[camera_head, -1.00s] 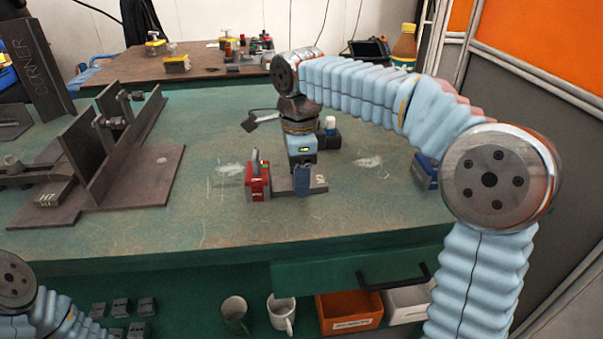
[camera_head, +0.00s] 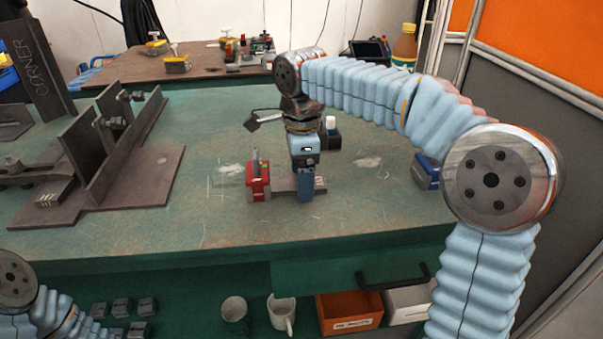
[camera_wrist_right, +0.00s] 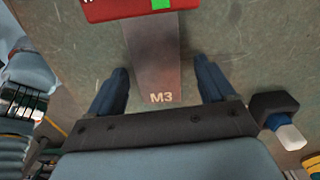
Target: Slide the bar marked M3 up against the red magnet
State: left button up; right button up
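The flat grey steel bar (camera_head: 284,185) lies on the green table, with its M3 mark at the near end in the right wrist view (camera_wrist_right: 153,72). The red magnet (camera_head: 257,182) stands at the bar's left end; it also shows in the right wrist view (camera_wrist_right: 128,9), at the bar's far end. The bar's end appears to meet the magnet, but I cannot tell whether they touch. My right gripper (camera_head: 306,189) is low over the bar. Its blue fingers (camera_wrist_right: 160,80) are apart, one on each side of the bar, with gaps. My left gripper is out of view.
A dark steel fixture (camera_head: 110,150) stands at the left of the table. A blue block (camera_head: 427,171) lies to the right, and a dark white-topped object (camera_head: 331,135) is behind my right gripper. Mugs and an orange bin (camera_head: 349,310) sit below the table. The table's front is clear.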

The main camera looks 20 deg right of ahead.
jog(key=shift+a, duration=0.1)
notch_tip(320, 180, up, 14)
jog(key=shift+f, duration=0.15)
dwell(0.3)
